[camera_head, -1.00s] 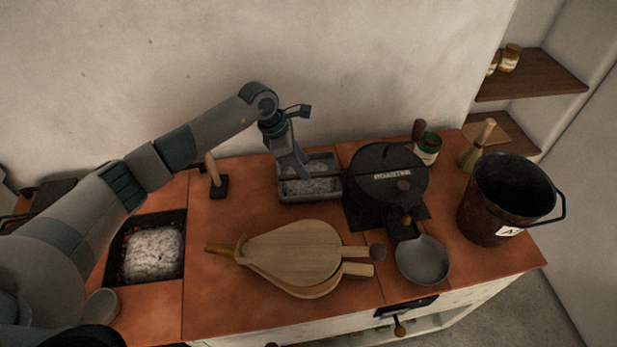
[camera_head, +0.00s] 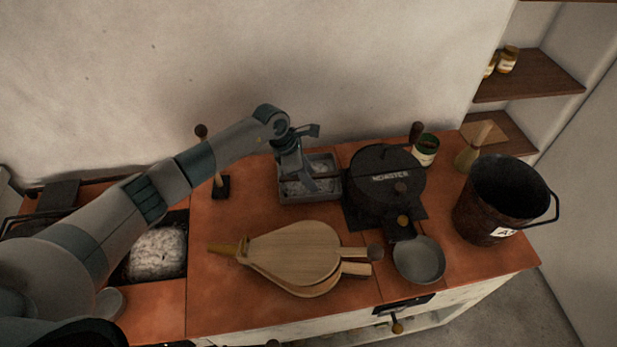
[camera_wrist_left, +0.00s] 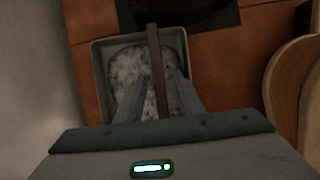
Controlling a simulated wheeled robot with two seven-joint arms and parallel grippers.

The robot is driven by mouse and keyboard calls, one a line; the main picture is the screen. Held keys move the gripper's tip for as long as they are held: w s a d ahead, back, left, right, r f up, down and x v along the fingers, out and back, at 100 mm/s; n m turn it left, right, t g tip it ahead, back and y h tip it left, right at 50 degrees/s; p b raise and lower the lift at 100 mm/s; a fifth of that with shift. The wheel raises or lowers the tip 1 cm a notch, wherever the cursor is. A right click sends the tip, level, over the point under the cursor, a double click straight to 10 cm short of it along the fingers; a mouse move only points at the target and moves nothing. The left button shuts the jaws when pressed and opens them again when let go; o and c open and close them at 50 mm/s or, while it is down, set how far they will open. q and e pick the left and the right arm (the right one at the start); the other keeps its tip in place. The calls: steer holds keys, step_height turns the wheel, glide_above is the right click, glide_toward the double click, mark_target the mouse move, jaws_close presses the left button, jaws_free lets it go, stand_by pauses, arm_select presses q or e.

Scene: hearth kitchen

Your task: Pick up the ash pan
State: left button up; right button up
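The ash pan (camera_head: 282,190) is a grey rectangular tray holding pale ash, on the terracotta worktop against the wall. In the left wrist view the ash pan (camera_wrist_left: 98,62) has a thin brown bar handle (camera_wrist_left: 155,60) crossing over it. My left gripper (camera_head: 302,182) is over the pan, pointing down. In the left wrist view the fingers of my left gripper (camera_wrist_left: 158,92) are apart, one on each side of the bar. I cannot tell whether they touch it. The gripper hides part of the pan in the head view. My right gripper is not in view.
A black roaster (camera_head: 385,185) stands close right of the pan. Wooden bellows (camera_head: 295,255) lie in front. A dark bucket (camera_head: 485,215) stands at the right end. A small dark-based tool (camera_head: 221,187) stands left of the pan, partly behind my arm. Bare worktop lies front left.

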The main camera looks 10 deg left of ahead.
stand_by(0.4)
arm_select(q)
jaws_close()
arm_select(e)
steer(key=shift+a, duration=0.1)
arm_select(q)
steer(key=shift+r, duration=0.2)
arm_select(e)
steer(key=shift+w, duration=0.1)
